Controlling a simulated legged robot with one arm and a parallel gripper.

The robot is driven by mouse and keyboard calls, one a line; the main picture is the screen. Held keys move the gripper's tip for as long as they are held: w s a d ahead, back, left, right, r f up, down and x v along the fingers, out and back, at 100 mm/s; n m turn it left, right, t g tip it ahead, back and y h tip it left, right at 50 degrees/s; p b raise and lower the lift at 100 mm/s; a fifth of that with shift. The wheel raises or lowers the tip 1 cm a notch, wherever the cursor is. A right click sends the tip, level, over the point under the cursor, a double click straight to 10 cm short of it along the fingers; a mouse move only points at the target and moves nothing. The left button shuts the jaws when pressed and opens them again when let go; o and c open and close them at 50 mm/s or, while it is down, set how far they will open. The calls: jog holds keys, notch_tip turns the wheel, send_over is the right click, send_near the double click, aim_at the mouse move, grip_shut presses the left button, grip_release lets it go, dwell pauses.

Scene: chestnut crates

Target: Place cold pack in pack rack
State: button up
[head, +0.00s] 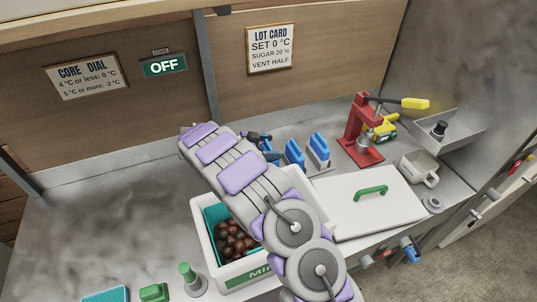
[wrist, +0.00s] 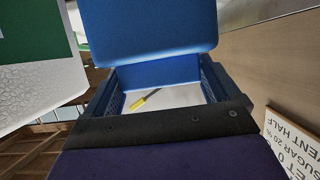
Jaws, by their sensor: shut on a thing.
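My gripper (head: 258,137) is at the far end of my arm, left of the blue packs near the back wall. It is shut on a blue cold pack, a little of which shows beside the jaws in the head view. In the wrist view the cold pack (wrist: 148,25) fills the top middle, beyond a dark jaw (wrist: 155,125). Two more blue packs, a left one (head: 294,152) and a right one (head: 319,143), stand upright in what looks like the grey pack rack (head: 320,164). The rack's left part is hard to make out.
A white crate (head: 204,229) with chestnuts (head: 233,240) stands partly behind my arm. A white lid with a green handle (head: 370,191) lies right of it. A red press (head: 359,130) with a yellow-tipped lever and a mug (head: 416,171) stand farther right. The left counter is mostly clear.

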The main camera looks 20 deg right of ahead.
notch_tip(320, 180, down, 3)
jog(key=shift+a+f, duration=0.1)
jog(key=shift+a, duration=0.35)
jog(key=o, duration=1.3)
jog(key=shift+o, duration=0.7)
jog(key=shift+d, duration=0.2)
